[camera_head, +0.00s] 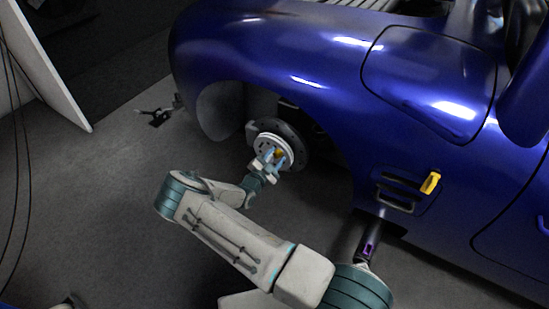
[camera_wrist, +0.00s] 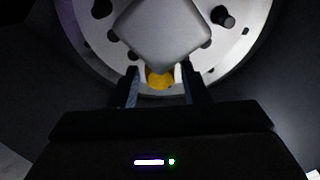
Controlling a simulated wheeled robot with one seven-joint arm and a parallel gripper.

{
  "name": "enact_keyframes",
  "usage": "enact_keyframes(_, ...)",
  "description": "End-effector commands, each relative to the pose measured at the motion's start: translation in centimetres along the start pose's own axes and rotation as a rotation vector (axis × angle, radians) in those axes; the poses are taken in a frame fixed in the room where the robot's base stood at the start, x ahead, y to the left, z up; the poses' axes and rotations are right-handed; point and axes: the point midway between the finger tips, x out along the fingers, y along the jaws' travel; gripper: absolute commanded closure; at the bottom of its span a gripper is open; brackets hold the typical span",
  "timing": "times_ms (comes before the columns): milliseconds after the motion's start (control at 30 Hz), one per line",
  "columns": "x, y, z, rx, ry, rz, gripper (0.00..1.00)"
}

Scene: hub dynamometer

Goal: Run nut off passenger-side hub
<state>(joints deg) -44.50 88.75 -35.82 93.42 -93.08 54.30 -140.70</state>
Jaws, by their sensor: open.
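The hub (camera_head: 270,148) is a light metal disc in the wheel arch of the blue car, with no wheel on it. In the wrist view the hub face (camera_wrist: 232,50) shows holes and a dark stud. A yellow nut (camera_wrist: 160,79) is at the hub's middle, partly covered by a grey block-shaped part in front of it; it also shows small in the head view (camera_head: 279,153). My gripper (camera_wrist: 158,74) is open, with one finger on each side of the nut. I cannot tell whether the fingers touch it.
The blue car body (camera_head: 330,80) arches over the hub. A dark stand (camera_head: 369,242) is under the sill. A yellow item (camera_head: 430,183) sits by the side vent. A white panel (camera_head: 45,65) leans at the left. The grey floor left of the hub is mostly clear.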

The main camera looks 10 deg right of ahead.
Motion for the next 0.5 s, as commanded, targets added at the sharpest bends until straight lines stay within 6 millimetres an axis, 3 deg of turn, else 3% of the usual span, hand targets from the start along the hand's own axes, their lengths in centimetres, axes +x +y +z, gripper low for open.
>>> enact_keyframes(500, -0.02, -0.07, -0.06, 0.567, 0.000, 0.000, 0.59)
